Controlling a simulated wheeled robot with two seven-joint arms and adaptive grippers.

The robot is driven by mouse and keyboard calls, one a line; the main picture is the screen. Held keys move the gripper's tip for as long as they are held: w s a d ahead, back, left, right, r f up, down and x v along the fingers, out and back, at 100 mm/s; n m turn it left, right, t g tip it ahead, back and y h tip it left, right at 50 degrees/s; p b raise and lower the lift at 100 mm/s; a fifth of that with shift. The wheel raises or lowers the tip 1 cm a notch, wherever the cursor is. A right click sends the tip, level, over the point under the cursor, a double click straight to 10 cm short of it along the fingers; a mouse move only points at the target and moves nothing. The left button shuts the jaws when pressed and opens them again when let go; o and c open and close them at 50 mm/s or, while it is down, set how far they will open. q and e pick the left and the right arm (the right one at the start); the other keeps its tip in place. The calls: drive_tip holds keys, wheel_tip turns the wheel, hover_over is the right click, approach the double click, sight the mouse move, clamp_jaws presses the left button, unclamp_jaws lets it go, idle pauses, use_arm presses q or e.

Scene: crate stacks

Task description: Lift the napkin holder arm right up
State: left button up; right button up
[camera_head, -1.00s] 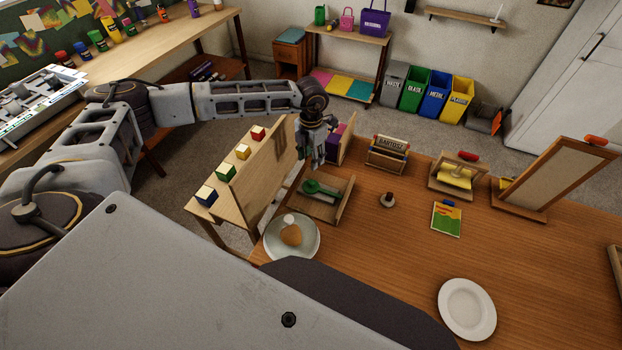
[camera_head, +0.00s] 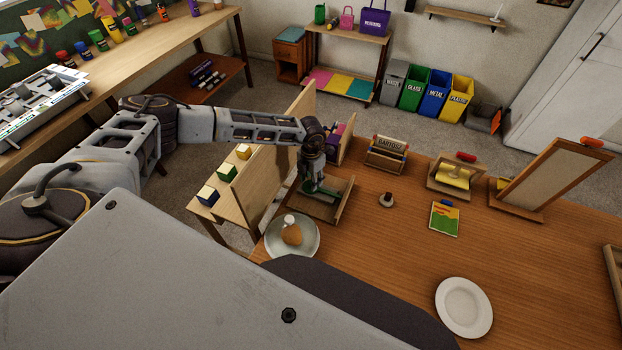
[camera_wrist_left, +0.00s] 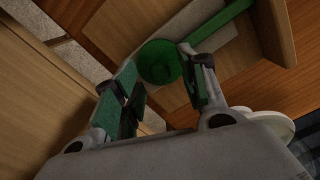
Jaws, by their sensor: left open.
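A wooden stand with yellow sheets, which looks like the napkin holder (camera_head: 437,187), is on the right part of the table. A red piece (camera_head: 466,157) shows at its top. My left gripper (camera_head: 309,187) is far to its left, low over a shallow wooden tray (camera_head: 341,207). Contact cannot be told. My right gripper is out of view.
A wooden board with coloured cubes (camera_head: 208,196) stands left of the tray. A plate with food (camera_head: 271,237) is in front of it. A small round item (camera_head: 386,203), a booklet (camera_head: 444,219), a tilted framed board (camera_head: 550,175) and an empty white plate (camera_head: 464,307) are on the table.

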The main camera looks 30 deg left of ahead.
use_arm(q)
drive_tip(key=shift+f, duration=0.3)
drive_tip(key=shift+c, duration=0.2)
clamp_jaws()
